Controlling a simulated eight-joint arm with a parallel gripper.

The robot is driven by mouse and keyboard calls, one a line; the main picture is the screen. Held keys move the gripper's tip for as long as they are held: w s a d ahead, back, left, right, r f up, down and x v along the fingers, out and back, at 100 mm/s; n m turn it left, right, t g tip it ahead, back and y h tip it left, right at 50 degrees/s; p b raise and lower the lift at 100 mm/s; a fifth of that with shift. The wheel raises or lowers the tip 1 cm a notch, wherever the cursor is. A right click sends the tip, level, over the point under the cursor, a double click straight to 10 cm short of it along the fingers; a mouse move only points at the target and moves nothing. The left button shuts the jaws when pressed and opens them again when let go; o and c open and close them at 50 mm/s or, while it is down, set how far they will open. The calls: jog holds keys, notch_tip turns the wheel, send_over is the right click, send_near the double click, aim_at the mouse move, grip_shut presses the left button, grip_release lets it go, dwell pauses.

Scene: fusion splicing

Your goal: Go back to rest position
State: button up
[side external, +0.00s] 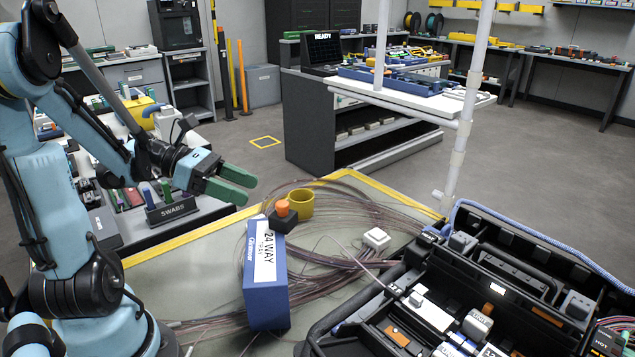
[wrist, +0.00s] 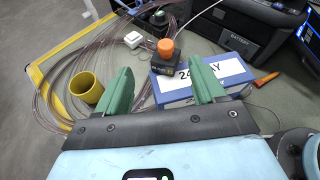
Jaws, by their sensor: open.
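My gripper (side external: 243,185) has green fingers and is raised at the left of the mat, in the side external view. In the wrist view the two fingers (wrist: 163,88) stand wide apart with nothing between them in their hold. Beyond the fingers lie a blue "24 WAY" box (side external: 266,290), also in the wrist view (wrist: 172,97), and a small black block with an orange knob (side external: 283,207) at the box's far end. My gripper is apart from both.
A yellow cup (side external: 300,203) and a white block (side external: 376,239) stand among loose fibre coils on the mat (side external: 190,262). A black open case (side external: 455,300) fills the right. A swab holder (side external: 172,211) stands below my gripper. White poles (side external: 467,110) rise behind.

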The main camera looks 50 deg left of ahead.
aim_at(279, 203)
jog(key=shift+s+a+r, duration=0.15)
jog(key=shift+s+a, duration=0.15)
jog(key=shift+a, duration=0.05)
jog(key=x, duration=0.7)
jog(key=shift+w+d, duration=0.2)
jog(key=shift+d, duration=0.05)
jog(key=shift+r, duration=1.45)
jog(key=shift+f, duration=0.1)
